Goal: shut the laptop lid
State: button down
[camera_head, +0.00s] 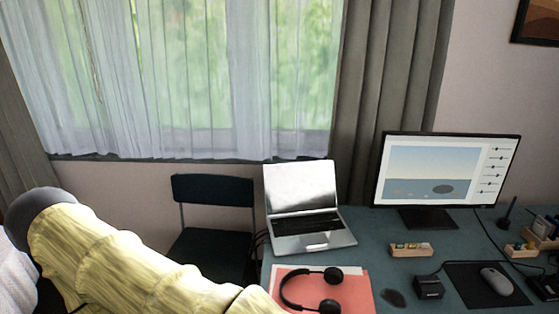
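A silver laptop stands open near the left end of the dark teal desk (375,250). Its lid (301,186) is raised, leaning back a little, with a bright, whitish screen facing me. Its base (312,240) with dark keys lies flat on the desk. My arm, in a yellowish sleeve, crosses the lower left of the head view and runs out at the bottom edge. My gripper is not in view, so its state and its distance from the laptop do not show.
Black headphones (286,294) lie on a red folder (357,283) in front of the laptop. A monitor (446,170) stands to the right, with a small wooden tray (411,250), a black box (429,288) and a mouse (497,281) nearby. A dark chair (213,191) stands left of the desk.

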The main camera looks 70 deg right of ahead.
aim_at(299, 187)
jog(key=z, duration=1.2)
